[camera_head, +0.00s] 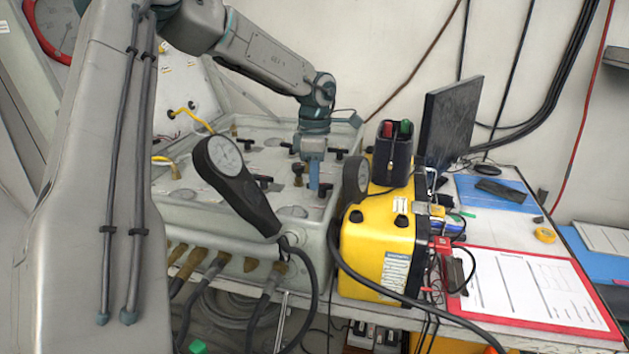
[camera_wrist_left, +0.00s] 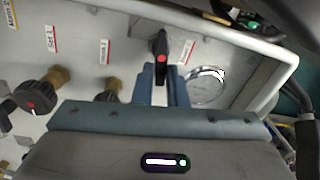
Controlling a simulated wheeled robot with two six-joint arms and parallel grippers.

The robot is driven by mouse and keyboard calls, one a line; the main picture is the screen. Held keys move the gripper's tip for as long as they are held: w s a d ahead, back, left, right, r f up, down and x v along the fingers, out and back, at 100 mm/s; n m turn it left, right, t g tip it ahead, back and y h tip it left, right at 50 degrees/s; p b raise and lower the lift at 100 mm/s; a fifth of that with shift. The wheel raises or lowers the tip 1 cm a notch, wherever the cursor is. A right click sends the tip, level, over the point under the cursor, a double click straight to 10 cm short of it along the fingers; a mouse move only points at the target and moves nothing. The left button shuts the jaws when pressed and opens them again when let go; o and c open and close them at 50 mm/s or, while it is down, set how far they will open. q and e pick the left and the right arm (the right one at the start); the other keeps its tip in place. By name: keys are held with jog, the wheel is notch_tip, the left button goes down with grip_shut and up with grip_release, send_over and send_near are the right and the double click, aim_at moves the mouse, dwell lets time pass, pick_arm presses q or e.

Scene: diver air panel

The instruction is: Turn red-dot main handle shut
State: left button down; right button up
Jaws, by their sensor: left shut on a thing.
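In the left wrist view a black handle (camera_wrist_left: 160,46) with a red dot sits on the pale panel (camera_wrist_left: 84,42), between my left gripper's (camera_wrist_left: 165,80) blue fingertips. The fingers are shut on it, and its long grip lies roughly up and down in that view. In the head view my left gripper (camera_head: 314,176) points down onto the right part of the panel box (camera_head: 225,210). The handle in its fingers is mostly hidden there. Another black knob (camera_wrist_left: 36,96) with a red dot is at the left in the wrist view. My right gripper is not in view.
A round gauge (camera_wrist_left: 206,86) is right of the held handle. Brass fittings (camera_wrist_left: 112,90) are to its left. In the head view a black hand-held gauge (camera_head: 238,180) hangs before the panel. A yellow case (camera_head: 375,240) stands close on the right.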

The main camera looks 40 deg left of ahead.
pick_arm(q)
jog(key=shift+w+a+m, duration=0.1)
jog(key=shift+w+m, duration=0.05)
jog(key=shift+m, duration=0.95)
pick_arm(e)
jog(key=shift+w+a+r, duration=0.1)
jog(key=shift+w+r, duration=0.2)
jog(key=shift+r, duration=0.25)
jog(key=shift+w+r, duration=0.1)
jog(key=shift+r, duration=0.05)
pick_arm(q)
jog(key=c, duration=1.5)
grip_release()
jog(key=shift+o, duration=0.2)
jog(key=shift+r, duration=0.1)
